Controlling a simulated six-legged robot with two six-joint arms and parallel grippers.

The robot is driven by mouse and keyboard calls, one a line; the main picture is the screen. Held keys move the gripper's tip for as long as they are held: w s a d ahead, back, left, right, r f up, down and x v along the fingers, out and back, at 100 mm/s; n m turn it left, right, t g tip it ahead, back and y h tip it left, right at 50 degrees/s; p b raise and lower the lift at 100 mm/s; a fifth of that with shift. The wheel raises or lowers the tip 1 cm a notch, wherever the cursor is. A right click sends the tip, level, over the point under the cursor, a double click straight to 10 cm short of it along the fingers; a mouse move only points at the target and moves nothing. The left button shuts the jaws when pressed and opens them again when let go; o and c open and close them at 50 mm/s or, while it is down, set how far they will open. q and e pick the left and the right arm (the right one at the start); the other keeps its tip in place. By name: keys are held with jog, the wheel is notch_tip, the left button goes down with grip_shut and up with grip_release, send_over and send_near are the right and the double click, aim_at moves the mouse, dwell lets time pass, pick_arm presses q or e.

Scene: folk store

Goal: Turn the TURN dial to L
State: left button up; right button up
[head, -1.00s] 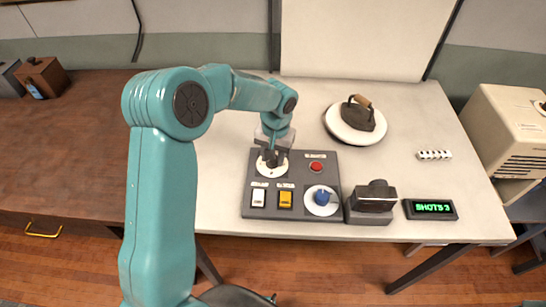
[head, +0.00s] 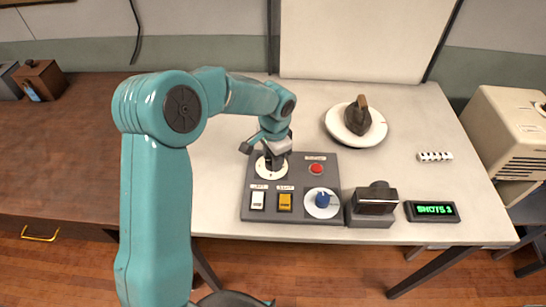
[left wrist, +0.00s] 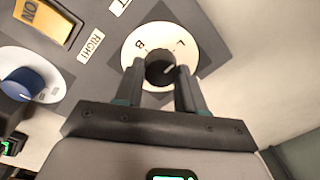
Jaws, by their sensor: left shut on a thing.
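The dial is a black knob (left wrist: 160,69) on a white disc (left wrist: 134,53) marked L and B in the left wrist view. My right gripper is out of view.
The panel also holds a red button (head: 317,168), a white switch (head: 258,200), an orange switch (head: 285,201) and a blue knob (head: 322,200). A dark camera (head: 375,206) and a SHOTS 3 display (head: 431,211) stand to the right. An iron (head: 358,116) sits on a round white turntable (head: 340,128).

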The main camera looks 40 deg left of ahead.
pick_arm(q)
jog(key=shift+w+r, duration=0.1)
dwell(0.4)
jog(key=o, duration=1)
jog(key=shift+o, duration=0.2)
notch_tip(320, 180, up, 16)
jog(key=shift+s+d, duration=0.25)
jog(key=shift+d, duration=0.15)
jog(key=shift+r, duration=0.1)
